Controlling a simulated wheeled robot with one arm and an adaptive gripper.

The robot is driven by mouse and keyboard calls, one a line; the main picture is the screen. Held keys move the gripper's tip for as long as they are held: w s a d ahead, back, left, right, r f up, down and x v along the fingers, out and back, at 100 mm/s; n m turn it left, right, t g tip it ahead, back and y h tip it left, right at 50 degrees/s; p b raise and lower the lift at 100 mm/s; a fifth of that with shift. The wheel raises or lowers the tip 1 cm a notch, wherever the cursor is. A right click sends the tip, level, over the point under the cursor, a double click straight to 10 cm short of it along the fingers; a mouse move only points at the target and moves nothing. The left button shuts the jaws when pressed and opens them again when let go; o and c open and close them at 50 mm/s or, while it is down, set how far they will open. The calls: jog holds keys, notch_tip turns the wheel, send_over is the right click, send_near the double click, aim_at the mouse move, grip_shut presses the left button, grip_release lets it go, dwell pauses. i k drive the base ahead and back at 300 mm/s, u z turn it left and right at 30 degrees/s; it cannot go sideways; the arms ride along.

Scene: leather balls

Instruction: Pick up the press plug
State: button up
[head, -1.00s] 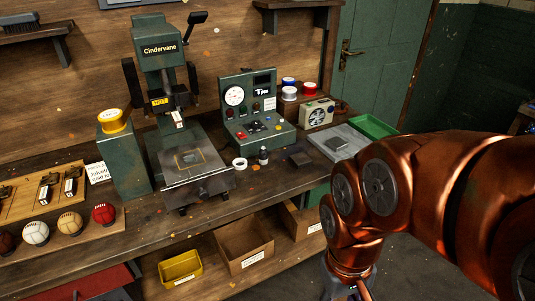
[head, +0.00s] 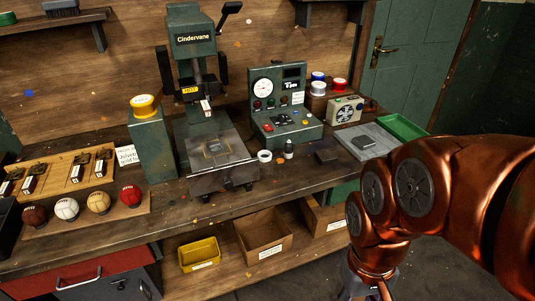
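I cannot make out the press plug for certain in the head view. The green Cindervane press (head: 197,75) stands on the workbench, with a flat metal plate (head: 217,150) at its foot. A green control box (head: 286,108) with a round gauge, lights and buttons stands to its right. No plug or cable can be told apart on either. My copper arm bends down at the right, and its lower end meets the bottom edge of the view. My gripper's fingers do not show.
Several balls (head: 67,208) sit on a wooden strip at the bench's left. A yellow bin (head: 199,254) and cardboard boxes (head: 262,238) lie on the shelf below.

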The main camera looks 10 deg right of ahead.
aim_at(289, 152)
jog(key=u, duration=3.85)
jog(key=k, duration=1.45)
jog(key=z, duration=1.05)
